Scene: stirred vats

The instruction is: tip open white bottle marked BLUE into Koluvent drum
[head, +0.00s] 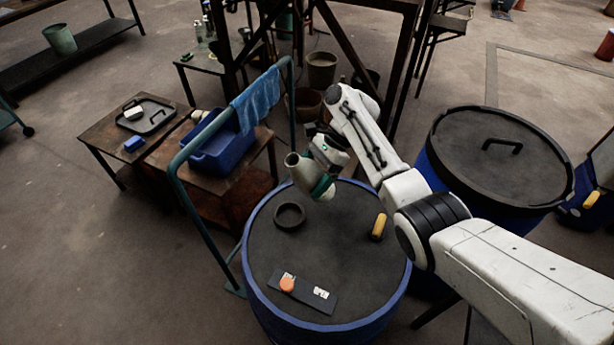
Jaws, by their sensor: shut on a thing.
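A pale grey-white, open-mouthed vessel (302,168) is at the end of my arm, tilted with its mouth toward the upper left. It looks like the bottle, but no BLUE marking can be read. My gripper (323,184) is shut on it, with the fingers partly hidden. The vessel is above the back of a blue drum (259,300) with a dark top. A raised dark ring (289,216) on that top is below and slightly left of the vessel, apart from it. No drum name is legible, so I cannot tell whether this is the Koluvent drum.
A dark plate (303,291) with an orange cap and a yellow item (379,226) lie on the drum top. A second drum (468,150) with a handled lid stands right. A teal rail (180,190) with a blue cloth and a blue bin (212,150) are left.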

